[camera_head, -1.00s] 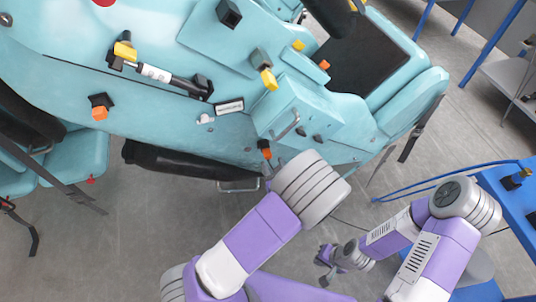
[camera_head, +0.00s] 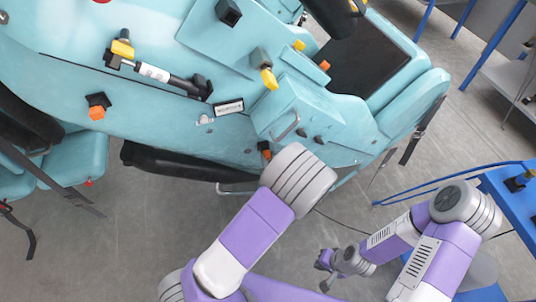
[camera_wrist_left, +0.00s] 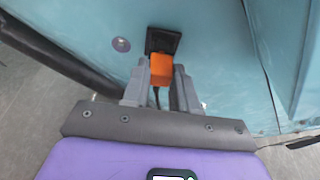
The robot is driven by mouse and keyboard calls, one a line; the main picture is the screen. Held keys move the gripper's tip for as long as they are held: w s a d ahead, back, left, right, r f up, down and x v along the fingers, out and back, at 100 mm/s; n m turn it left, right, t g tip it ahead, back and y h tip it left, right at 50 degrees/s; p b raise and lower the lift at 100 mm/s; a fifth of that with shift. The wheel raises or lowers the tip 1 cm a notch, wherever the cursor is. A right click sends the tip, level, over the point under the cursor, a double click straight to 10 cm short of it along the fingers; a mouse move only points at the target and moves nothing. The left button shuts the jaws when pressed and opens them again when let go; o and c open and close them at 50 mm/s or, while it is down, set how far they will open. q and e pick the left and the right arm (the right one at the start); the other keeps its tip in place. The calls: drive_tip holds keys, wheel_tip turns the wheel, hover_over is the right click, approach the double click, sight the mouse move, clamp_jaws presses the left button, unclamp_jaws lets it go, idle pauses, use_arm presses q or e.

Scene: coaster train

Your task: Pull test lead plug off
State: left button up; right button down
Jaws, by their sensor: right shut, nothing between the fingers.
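The orange test lead plug (camera_wrist_left: 161,70) sits at a black socket (camera_wrist_left: 162,41) on the turquoise car body. A thin dark cable hangs below it. The plug also shows in the head view (camera_head: 266,154), just above my left wrist. My left gripper (camera_wrist_left: 162,68) has its grey fingers on either side of the plug. The fingers stand apart, very close to the plug's sides; whether they press on it is not clear. In the head view my left wrist hides these fingers. My right gripper (camera_head: 325,272) is shut and empty, low over the floor, away from the car.
Another orange plug (camera_head: 97,112) and yellow-ended parts (camera_head: 122,48) are on the car body. A black padded bar (camera_head: 180,162) runs along its lower edge. A blue workbench (camera_head: 515,200) stands at the right. Grey floor is open at lower left.

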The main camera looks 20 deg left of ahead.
use_arm(q)
clamp_jaws()
drive_tip(key=shift+s+d, duration=0.1)
drive_tip(key=shift+s, duration=0.05)
drive_tip(key=shift+s+d, duration=0.65)
drive_tip(key=shift+s, duration=0.35)
drive_tip(key=shift+s+d, duration=0.65)
drive_tip(key=shift+s, duration=0.3)
